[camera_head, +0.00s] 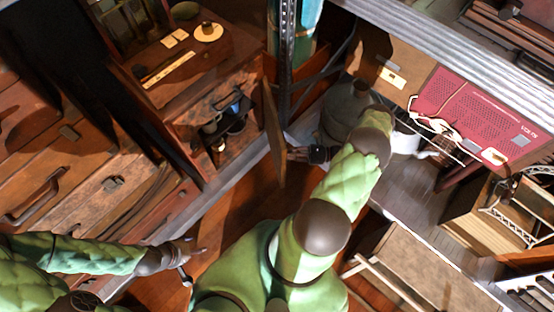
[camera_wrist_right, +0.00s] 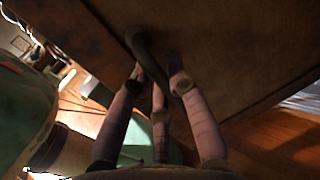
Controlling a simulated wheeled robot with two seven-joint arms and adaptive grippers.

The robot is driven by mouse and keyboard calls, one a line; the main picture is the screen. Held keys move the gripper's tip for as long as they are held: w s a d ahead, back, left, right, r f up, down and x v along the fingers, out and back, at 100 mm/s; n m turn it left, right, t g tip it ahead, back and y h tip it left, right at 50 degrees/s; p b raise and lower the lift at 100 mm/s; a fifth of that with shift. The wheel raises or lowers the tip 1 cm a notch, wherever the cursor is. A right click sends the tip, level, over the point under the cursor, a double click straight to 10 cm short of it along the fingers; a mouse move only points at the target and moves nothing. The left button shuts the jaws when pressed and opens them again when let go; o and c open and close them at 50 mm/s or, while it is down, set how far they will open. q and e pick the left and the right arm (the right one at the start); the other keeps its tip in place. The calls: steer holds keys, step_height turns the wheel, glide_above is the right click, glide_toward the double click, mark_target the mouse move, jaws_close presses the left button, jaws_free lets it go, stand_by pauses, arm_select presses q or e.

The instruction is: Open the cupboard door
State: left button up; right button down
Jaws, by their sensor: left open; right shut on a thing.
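The cupboard (camera_head: 188,118) stands left of centre in the head view. Its wooden door (camera_head: 275,135) is swung outward and shows nearly edge-on, so part of the dark inside is visible. In the right wrist view the door (camera_wrist_right: 225,45) is a brown panel with a dark curved handle (camera_wrist_right: 146,56). My right gripper (camera_head: 300,153) is at the right face of the door; its fingers (camera_wrist_right: 158,82) are shut on the handle. My left gripper (camera_head: 192,250) is open and empty, low over the floor in front of the drawers, away from the door.
Dark cups and small items (camera_head: 232,118) sit inside the cupboard. Drawers (camera_head: 110,184) line the left. A metal post (camera_head: 287,55) stands behind the door. A shelf with a grey pot (camera_head: 345,105) and a red radio (camera_head: 475,110) is at right. Some wooden floor (camera_head: 225,205) is clear.

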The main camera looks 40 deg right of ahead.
steer(key=shift+s+d+n+g+y+b, duration=0.3)
steer(key=shift+s+d+n+g+y, duration=0.15)
steer(key=shift+d, duration=0.35)
steer(key=shift+s+d+n+g+y+b, duration=0.3)
steer(key=shift+d+g, duration=0.25)
steer(key=shift+d, duration=0.25)
steer(key=c, duration=1.4)
jaws_free()
steer(key=shift+c, duration=0.2)
steer(key=v, duration=1.2)
